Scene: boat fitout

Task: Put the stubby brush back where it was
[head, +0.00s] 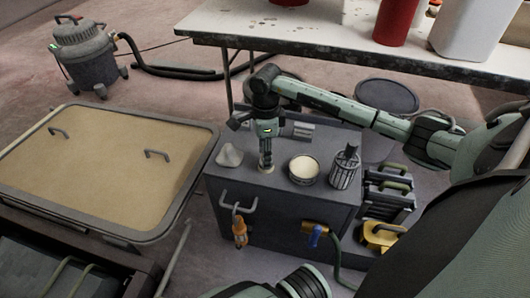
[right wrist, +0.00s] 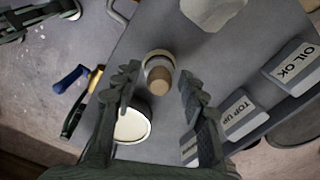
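The stubby brush (right wrist: 159,72) shows in the right wrist view as a short tan handle end with a pale round part around or below it. It seems to stand on the grey cabinet top (head: 232,187). In the head view only a pale bit (head: 266,168) shows under my right gripper (head: 266,152). In the wrist view the fingers of my right gripper (right wrist: 160,88) are spread to either side of the brush, with gaps visible on both sides. My left gripper cannot be made out.
A pale cone (head: 229,154) is to the left. Labelled blocks (right wrist: 291,66) lie behind. A white-topped table (head: 270,35) stands behind the cabinet.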

